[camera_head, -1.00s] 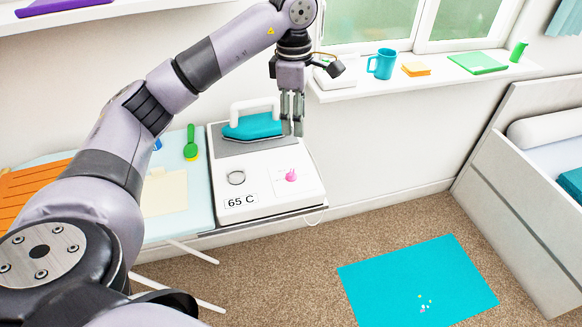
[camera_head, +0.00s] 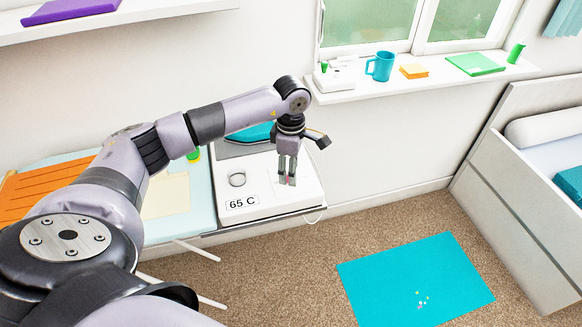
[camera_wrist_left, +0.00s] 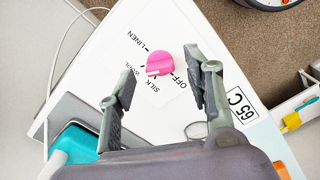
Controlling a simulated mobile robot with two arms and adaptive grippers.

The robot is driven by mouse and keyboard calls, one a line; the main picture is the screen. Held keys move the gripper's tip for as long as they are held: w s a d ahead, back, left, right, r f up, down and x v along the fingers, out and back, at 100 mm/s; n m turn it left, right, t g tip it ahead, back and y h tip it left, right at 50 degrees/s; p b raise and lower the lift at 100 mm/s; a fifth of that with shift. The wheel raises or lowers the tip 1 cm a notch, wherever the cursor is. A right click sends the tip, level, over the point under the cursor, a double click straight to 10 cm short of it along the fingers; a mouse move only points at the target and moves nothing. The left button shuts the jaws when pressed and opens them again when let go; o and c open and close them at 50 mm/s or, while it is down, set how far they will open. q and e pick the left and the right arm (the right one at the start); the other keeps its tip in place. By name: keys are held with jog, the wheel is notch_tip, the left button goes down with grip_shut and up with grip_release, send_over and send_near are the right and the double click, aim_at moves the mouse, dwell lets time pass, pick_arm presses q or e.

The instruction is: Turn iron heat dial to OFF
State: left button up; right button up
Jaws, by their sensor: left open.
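The pink heat dial (camera_wrist_left: 160,64) sits on the white iron base (camera_wrist_left: 108,66) in the left wrist view. Printed labels LINEN, SILK and OFF surround it, and its pale mark points toward SILK. My left gripper (camera_head: 287,180) is open, with its fingers pointing down over the dial area; in the left wrist view its fingertips (camera_wrist_left: 160,66) are on either side of the dial. I cannot tell whether they touch it. In the head view the gripper mostly hides the dial. The teal iron (camera_head: 255,133) rests at the back of the base, partly hidden by my arm. My right gripper is not in view.
A "65 C" display (camera_head: 243,203) and a grey ring (camera_head: 237,179) are on the base. A white cord (camera_wrist_left: 68,42) runs beside it. The windowsill (camera_head: 430,78) holds a teal mug (camera_head: 381,66). A teal mat (camera_head: 415,278) lies on the floor.

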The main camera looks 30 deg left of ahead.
pick_arm(q)
jog(key=shift+f, duration=0.55)
grip_shut()
